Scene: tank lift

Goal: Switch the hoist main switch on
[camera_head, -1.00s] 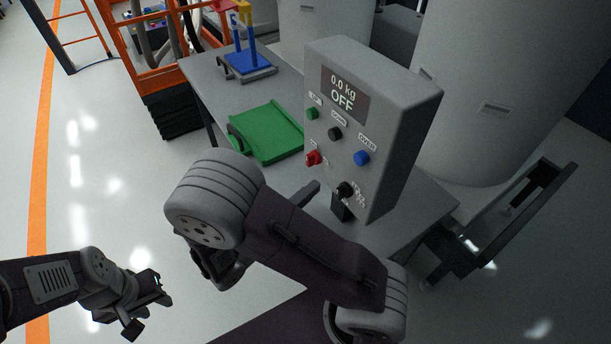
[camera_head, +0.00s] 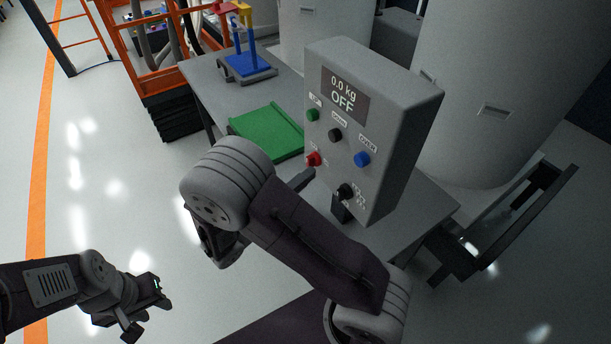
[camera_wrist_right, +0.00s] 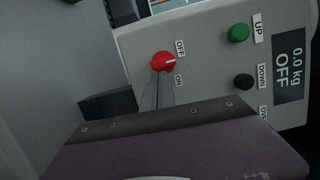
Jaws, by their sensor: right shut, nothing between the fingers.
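The grey hoist control box (camera_head: 392,140) stands on the table. Its display (camera_head: 344,95) reads "0.0 kg OFF". The red main switch (camera_head: 314,158) is a knob low on the box's left side. In the right wrist view the red knob (camera_wrist_right: 163,62) sits beside OFF and ON labels, its white mark pointing right. My right gripper (camera_wrist_right: 159,85) is shut and empty, its tips right at the knob's lower edge; I cannot tell if they touch. In the head view my right arm hides most of that gripper. My left gripper (camera_head: 148,306) is open and empty, above the floor.
Green (camera_head: 313,115), black (camera_head: 335,135) and blue (camera_head: 361,159) buttons and a black knob (camera_head: 345,191) share the panel. A green tray (camera_head: 268,133) and a blue stand (camera_head: 247,65) are on the table. Large pale tanks (camera_head: 485,95) stand behind.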

